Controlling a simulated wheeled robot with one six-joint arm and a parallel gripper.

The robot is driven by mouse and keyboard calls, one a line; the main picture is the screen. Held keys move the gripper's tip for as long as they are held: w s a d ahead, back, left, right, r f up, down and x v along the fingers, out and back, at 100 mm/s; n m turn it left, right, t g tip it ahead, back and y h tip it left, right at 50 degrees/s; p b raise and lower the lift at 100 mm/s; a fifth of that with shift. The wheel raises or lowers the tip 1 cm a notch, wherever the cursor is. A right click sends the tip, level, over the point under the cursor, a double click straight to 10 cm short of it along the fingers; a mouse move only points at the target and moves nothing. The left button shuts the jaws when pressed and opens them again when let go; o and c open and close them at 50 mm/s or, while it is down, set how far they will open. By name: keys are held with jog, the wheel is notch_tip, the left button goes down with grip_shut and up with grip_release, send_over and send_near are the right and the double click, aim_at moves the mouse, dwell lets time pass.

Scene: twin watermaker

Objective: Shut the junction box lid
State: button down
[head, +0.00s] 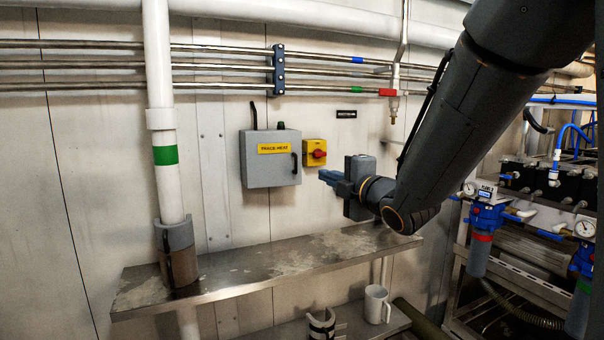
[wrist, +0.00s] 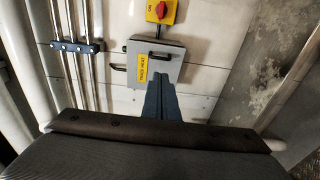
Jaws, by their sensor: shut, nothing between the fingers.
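The junction box (head: 262,172) is a grey wall box with a yellow TRACE HEAT label and a dark handle at the right of its front. It also shows in the wrist view (wrist: 172,75), turned sideways. The lid (head: 272,176) lies over or close to the box front; I cannot tell whether a small gap remains. My gripper (head: 326,176) is to the right of the box, apart from it in the head view, fingers pointing left. In the wrist view, my blue fingers (wrist: 159,80) are together and empty, covering part of the lid.
A yellow isolator with a red knob (head: 316,153) is mounted right of the box, close to my gripper. A metal shelf (head: 215,285) runs below. A white vertical pipe (head: 157,90) stands at the left. Steel pipes (head: 220,67) cross above. A mug (head: 377,304) stands low down.

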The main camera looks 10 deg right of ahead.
jog(key=p+x, duration=0.4)
jog(key=x, duration=0.9)
jog(key=shift+w, duration=0.4)
jog(key=shift+w+f, duration=0.1)
jog(key=w+b, duration=0.2)
jog(key=b, duration=0.1)
jog(key=shift+w+d+b, duration=0.25)
jog(key=shift+d+b, duration=0.05)
jog(key=shift+r, duration=0.2)
